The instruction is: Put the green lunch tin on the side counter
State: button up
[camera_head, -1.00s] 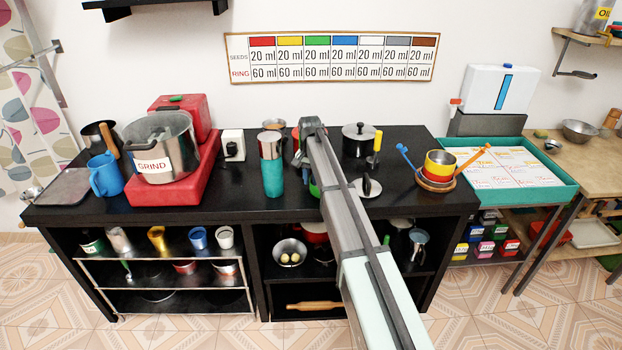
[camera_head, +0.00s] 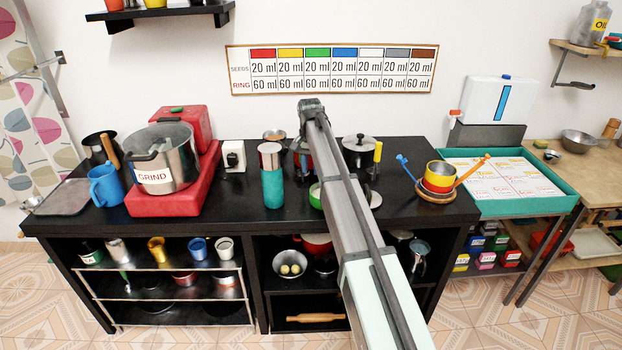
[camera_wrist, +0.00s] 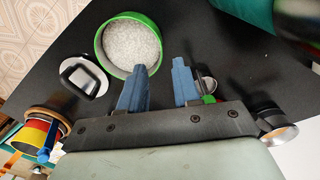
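The green lunch tin (camera_wrist: 131,45) is round and open-topped, full of white grains, and stands on the black counter. In the head view only a green edge of it (camera_head: 315,195) shows beside my arm. My gripper (camera_wrist: 160,78) has its two blue fingers apart, with nothing held between them. It is above the counter, and the tin lies just beyond the left fingertip in the wrist view. In the head view my arm hides part of the gripper (camera_head: 303,150). A wooden counter (camera_head: 592,172) stands at the far right.
A lid with a black handle (camera_wrist: 82,77) lies beside the tin. A teal cylinder (camera_head: 272,180) stands left of my gripper. Stacked bowls (camera_head: 439,178) with spoons and a teal tray table (camera_head: 560,195) holding paper cards are to the right. A black-lidded pot (camera_head: 359,152) stands behind.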

jog(key=shift+r, duration=1.3)
jog(key=s+d+f+n+g, duration=0.1)
jog(key=s+d+f+n, duration=0.15)
jog(key=s+f, duration=1)
jog(key=s+d+f+n+g, duration=0.2)
jog(key=s+d+f, duration=0.1)
jog(key=s+f, duration=0.95)
jog(key=s+d+f+n+g, duration=0.1)
jog(key=s+d+f+n, duration=0.15)
jog(key=s+f, duration=0.95)
jog(key=s+d+f+g, duration=0.1)
jog(key=s+f, duration=0.4)
jog(key=s, duration=0.4)
jog(key=s+d+f+m+g, duration=0.1)
jog(key=s+d+f, duration=0.1)
jog(key=s+f, duration=0.4)
jog(key=s+d+f+m, duration=0.1)
jog(key=s+f, duration=0.4)
jog(key=s, duration=0.9)
jog(key=shift+d+f+g, duration=0.25)
jog(key=shift+g, duration=0.15)
